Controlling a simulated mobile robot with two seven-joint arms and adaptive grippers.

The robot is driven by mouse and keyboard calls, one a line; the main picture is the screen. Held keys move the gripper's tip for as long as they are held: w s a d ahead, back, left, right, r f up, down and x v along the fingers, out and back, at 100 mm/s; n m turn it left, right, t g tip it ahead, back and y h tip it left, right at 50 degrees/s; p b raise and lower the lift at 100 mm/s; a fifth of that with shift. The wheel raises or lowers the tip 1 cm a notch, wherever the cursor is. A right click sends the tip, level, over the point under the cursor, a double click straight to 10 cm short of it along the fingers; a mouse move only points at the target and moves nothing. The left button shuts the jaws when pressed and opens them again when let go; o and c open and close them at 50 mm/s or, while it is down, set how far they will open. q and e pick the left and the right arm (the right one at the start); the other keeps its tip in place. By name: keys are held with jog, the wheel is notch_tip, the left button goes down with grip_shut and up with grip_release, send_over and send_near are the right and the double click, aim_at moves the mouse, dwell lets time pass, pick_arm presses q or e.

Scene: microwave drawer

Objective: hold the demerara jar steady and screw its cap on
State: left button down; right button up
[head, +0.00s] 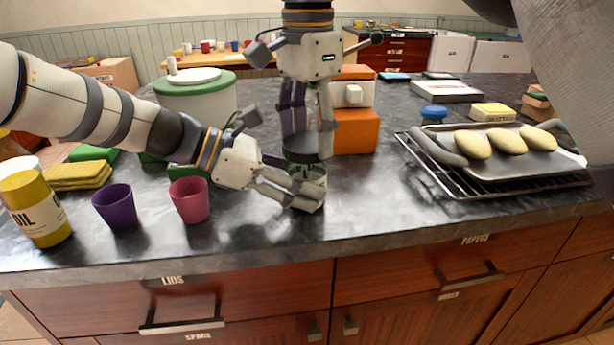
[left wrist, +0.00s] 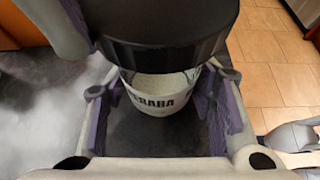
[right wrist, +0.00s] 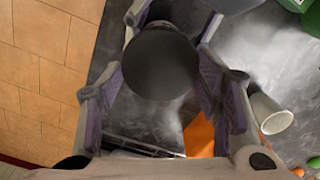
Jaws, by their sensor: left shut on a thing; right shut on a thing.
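The demerara jar (head: 314,174) stands on the dark counter, pale with a white label whose lettering partly shows in the left wrist view (left wrist: 157,101). My left gripper (head: 306,194) comes in from the left and is shut around the jar, low down. The black cap (head: 301,148) is directly over the jar's mouth and appears roughly level. My right gripper (head: 304,138) points straight down and is shut on the cap, which also shows between its fingers in the right wrist view (right wrist: 160,62). Whether cap and jar rim touch I cannot tell; the cap hides part of the rim.
A pink cup (head: 189,201), a purple cup (head: 116,207) and a yellow oil container (head: 36,208) stand to the left. A green-lidded white canister (head: 196,97) and an orange box (head: 356,132) are behind. An oven rack with a tray of loaves (head: 486,164) lies at right.

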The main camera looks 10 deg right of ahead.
jog(key=o, duration=1.1)
